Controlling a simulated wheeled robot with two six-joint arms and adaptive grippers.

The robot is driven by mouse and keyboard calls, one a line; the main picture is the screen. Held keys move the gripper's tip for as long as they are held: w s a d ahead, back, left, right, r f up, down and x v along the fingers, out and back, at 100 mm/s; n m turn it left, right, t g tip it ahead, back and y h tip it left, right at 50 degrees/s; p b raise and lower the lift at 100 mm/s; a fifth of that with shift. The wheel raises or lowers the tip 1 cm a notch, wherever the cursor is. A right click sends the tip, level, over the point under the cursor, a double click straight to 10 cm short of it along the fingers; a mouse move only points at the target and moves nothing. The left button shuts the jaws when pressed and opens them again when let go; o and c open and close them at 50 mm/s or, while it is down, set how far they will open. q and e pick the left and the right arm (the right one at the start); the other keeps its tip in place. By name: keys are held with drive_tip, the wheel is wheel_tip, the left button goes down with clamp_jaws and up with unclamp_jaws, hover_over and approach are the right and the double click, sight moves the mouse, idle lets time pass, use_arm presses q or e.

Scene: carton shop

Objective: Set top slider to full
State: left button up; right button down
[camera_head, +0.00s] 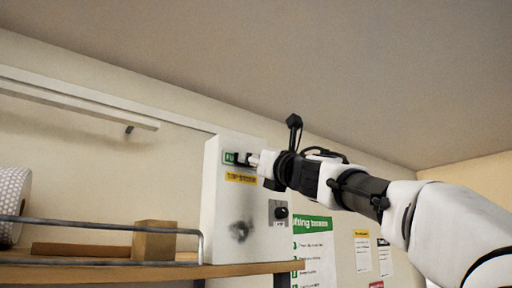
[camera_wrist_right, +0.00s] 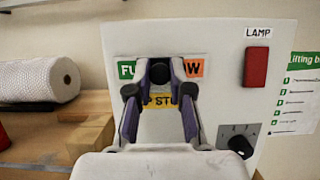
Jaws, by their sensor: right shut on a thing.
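A white control box (camera_head: 225,215) stands on the wooden shelf. It also shows in the right wrist view (camera_wrist_right: 215,35). Its top slider has a green label starting "FU" (camera_wrist_right: 126,69) at the left and an orange label ending in "W" (camera_wrist_right: 194,68) at the right. A yellow label (camera_wrist_right: 157,100) lies below, partly covered by my fingers. My right gripper (camera_wrist_right: 160,72) is at the slider, shut on its dark knob (camera_wrist_right: 160,72) between the two labels. In the head view my right gripper (camera_head: 252,160) reaches the box's upper front from the right. My left gripper is out of view.
A bubble-wrap roll (camera_wrist_right: 40,80) and a cardboard block (camera_head: 154,241) are to the left. A metal rail (camera_head: 100,225) edges the shelf.

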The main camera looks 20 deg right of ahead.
drive_tip(key=d, duration=0.2)
drive_tip(key=shift+w+d+r, duration=0.2)
drive_tip(key=shift+w+d, duration=0.15)
drive_tip(key=shift+d, duration=0.05)
drive_tip(key=c, duration=1)
unclamp_jaws()
drive_tip(key=shift+w+d, duration=0.1)
drive_tip(key=shift+d, duration=0.05)
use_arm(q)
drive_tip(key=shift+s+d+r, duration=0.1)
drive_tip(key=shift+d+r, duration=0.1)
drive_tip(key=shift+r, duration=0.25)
use_arm(e)
drive_tip(key=shift+f, duration=0.1)
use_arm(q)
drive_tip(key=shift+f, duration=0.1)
